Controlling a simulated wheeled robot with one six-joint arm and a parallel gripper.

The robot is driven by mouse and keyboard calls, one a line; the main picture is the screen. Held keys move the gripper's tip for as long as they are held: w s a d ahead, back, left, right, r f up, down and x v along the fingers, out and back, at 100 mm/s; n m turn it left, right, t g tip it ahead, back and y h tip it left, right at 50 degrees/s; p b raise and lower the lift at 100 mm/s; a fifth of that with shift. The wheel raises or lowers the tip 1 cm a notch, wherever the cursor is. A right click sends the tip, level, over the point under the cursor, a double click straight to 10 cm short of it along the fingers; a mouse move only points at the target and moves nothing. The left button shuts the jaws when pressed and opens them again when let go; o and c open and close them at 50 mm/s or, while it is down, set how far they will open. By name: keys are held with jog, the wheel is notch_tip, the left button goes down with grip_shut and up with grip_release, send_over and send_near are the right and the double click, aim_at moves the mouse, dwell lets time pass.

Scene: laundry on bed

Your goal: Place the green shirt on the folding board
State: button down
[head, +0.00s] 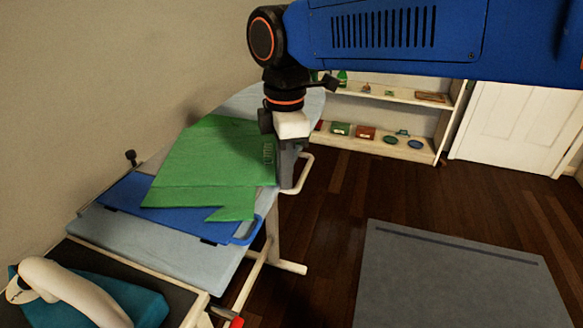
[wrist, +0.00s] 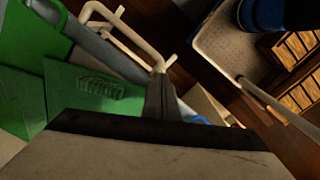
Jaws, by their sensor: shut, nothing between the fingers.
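The green shirt (head: 215,155) lies mostly flat, with a folded strip and a loose pointed corner near its front edge. It lies over the blue folding board (head: 170,215) and hides much of it; its far part extends past the board onto the ironing board. My gripper (head: 288,180) is shut and empty at the shirt's right edge, by the side of the ironing board. In the wrist view the fingers (wrist: 163,98) are together, and the shirt (wrist: 85,90) with its dark printed mark is just left of them. I cannot tell whether they touch the cloth.
The ironing board (head: 150,240) has a pale cover and a white frame. A shelf (head: 385,150) with small items is at the back. A grey mat (head: 450,280) lies on the open wooden floor.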

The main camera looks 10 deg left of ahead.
jog(key=shift+s+a, duration=0.1)
jog(key=shift+a, duration=0.05)
jog(key=shift+s+a, duration=0.25)
jog(key=shift+a, duration=0.25)
jog(key=shift+s+a, duration=0.25)
jog(key=shift+a, duration=0.2)
